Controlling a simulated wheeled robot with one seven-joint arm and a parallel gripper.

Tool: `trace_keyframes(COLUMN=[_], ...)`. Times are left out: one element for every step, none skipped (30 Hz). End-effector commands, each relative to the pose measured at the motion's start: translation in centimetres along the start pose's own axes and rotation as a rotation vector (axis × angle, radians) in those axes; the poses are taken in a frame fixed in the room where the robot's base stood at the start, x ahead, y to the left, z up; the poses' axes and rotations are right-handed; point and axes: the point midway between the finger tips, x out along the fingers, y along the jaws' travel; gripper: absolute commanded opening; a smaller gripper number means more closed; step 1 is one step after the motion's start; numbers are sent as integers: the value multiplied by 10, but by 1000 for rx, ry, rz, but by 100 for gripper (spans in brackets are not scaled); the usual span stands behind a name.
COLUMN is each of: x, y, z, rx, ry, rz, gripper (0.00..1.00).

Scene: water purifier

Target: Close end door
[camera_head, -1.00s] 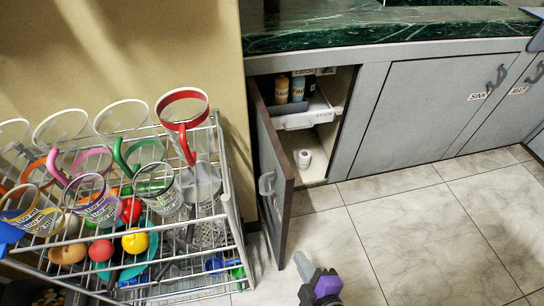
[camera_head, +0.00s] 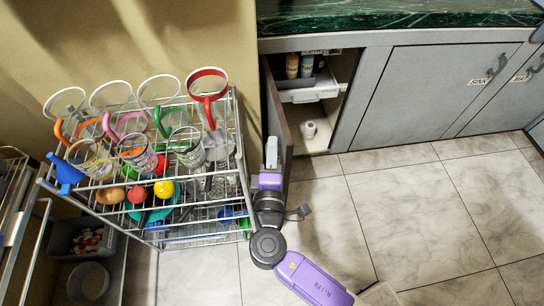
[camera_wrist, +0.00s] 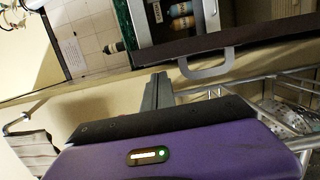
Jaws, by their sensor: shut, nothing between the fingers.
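The end door (camera_head: 277,104) is a dark-edged cabinet door at the left end of the counter, and it stands open. Its grey handle shows in the wrist view (camera_wrist: 208,69), on the face turned toward my gripper. My gripper (camera_head: 271,142) is shut and empty, between the wire rack and the outer face of the door. In the wrist view its fingers (camera_wrist: 160,82) are just beside the handle. I cannot tell whether they touch the door. In the head view the handle is hidden behind my gripper and wrist.
A wire rack (camera_head: 245,200) of mugs and utensils stands close on the left of my arm. The open cabinet holds a white drawer (camera_head: 305,95), bottles (camera_head: 292,66) and a white cup (camera_head: 310,129). Tiled floor (camera_head: 400,210) on the right is clear.

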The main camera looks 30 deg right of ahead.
Motion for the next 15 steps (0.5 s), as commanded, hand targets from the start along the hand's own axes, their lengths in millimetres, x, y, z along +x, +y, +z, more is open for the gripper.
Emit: trace_keyframes(x=[10, 14, 21, 25, 28, 33, 36, 38, 41, 42, 44, 45, 46, 46, 46], y=[0, 0, 0, 0, 0, 0, 0, 0, 0, 0, 0, 0, 0, 0, 0], z=[0, 0, 0, 0, 0, 0, 0, 0, 0, 0, 0, 0, 0, 0, 0], rx=[1, 1, 2, 2, 2, 2, 2, 2, 2, 2, 1, 1, 1, 1, 1], ry=[-1, -2, -2, -1, -2, -2, -1, 0, 0, 0, 0, 1, 1, 1, 1], rz=[1, 1, 1, 0, 0, 0, 0, 0, -1, -1, -1, -1, -1, -1, -1], gripper=[0, 0, 0, 0, 0, 0, 0, 0, 0, 0, 0, 0, 0, 0, 0])
